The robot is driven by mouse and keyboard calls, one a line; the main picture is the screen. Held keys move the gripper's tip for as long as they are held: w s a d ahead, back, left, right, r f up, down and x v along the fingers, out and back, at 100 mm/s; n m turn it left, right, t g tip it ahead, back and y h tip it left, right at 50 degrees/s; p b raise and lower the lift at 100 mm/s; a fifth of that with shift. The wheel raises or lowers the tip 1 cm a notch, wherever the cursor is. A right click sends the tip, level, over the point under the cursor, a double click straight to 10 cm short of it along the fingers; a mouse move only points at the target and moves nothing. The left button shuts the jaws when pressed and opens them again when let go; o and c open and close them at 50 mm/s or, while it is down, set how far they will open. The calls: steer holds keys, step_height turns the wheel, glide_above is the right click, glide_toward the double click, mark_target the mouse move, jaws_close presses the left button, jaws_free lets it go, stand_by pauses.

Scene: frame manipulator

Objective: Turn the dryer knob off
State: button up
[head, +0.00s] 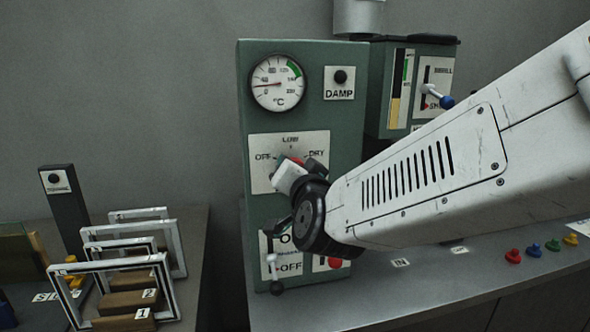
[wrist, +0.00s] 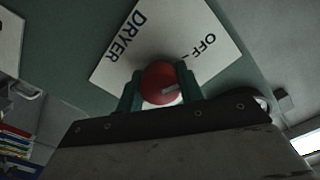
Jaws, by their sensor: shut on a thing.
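The dryer knob (wrist: 160,82) is a red round knob with a pale mark on its face. In the wrist view it sits between the two dark green fingers of my gripper (wrist: 161,88), which are shut on it. In the head view my gripper (head: 289,172) is against the white dial plate (head: 262,180), and only a bit of red shows there. The plate reads OFF, LOW and DRY in the head view, and DRYER and OFF in the wrist view. Which label the knob points at is unclear, as my gripper hides much of it.
A round gauge (head: 278,83) and a DAMP button (head: 340,77) sit above on the green cabinet (head: 348,125). A lever (head: 273,267) is just below my gripper. A second unit with a blue-tipped lever (head: 436,96) is behind my arm. White frames (head: 172,245) stand at left.

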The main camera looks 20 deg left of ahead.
steer(key=shift+f, duration=0.1)
stand_by(0.3)
steer(key=o, duration=1)
steer(key=v, duration=0.8)
steer(key=shift+w, duration=0.1)
